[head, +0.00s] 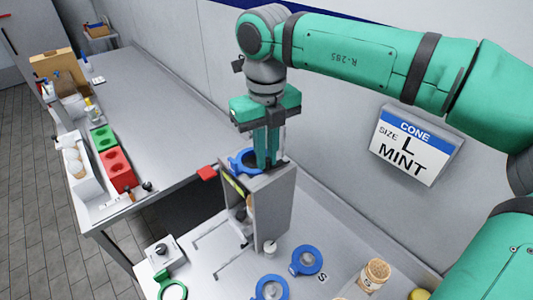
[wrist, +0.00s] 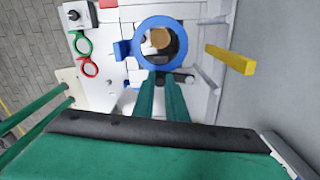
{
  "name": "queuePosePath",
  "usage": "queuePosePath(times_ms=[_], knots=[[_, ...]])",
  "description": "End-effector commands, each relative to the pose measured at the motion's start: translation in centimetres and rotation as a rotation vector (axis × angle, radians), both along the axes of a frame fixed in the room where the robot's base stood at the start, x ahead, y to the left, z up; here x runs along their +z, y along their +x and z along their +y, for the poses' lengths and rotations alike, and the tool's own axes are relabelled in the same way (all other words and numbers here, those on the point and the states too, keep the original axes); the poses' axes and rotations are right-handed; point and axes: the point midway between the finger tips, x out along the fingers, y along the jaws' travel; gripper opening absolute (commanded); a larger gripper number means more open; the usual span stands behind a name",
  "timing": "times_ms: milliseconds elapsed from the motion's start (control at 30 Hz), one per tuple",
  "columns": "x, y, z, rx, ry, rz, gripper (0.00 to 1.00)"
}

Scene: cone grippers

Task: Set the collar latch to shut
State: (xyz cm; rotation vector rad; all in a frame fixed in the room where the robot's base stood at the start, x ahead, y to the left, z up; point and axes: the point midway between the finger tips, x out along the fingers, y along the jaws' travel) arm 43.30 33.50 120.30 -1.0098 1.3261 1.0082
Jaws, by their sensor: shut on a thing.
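A blue ring collar (head: 240,161) sits on top of a grey open-fronted stand (head: 276,208). In the wrist view the collar (wrist: 180,30) is seen from above, with a blue tab on its left side and a tan round thing inside it. My gripper (head: 267,163) points straight down over the stand. Its green fingers (wrist: 162,78) are shut close together at the collar's near rim, on a small dark piece that looks like the collar latch (wrist: 184,78). The fingers hide most of this piece, so I cannot tell its setting.
A wall sign (head: 410,145) reads "CONE SIZE L MINT". Blue rings (head: 306,260) lie on the counter before the stand, near cones (head: 375,272). A white box with a dark knob (head: 160,250) and a green ring (head: 172,291) are at left. Red (head: 118,170) and green (head: 103,138) holders stand on the far counter.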

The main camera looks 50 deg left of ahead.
Motion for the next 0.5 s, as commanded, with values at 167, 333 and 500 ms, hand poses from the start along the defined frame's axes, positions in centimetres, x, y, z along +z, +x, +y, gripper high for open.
queuePosePath(times_ms=[167, 333, 500], knots=[[0.15, 0.04, 0.17, 0.001, 0.006, -0.003, 0.22], [0.09, 0.03, 0.12, 0.001, 0.004, -0.001, 0.31], [0.05, 0.02, 0.08, 0.001, 0.003, -0.001, 0.31]])
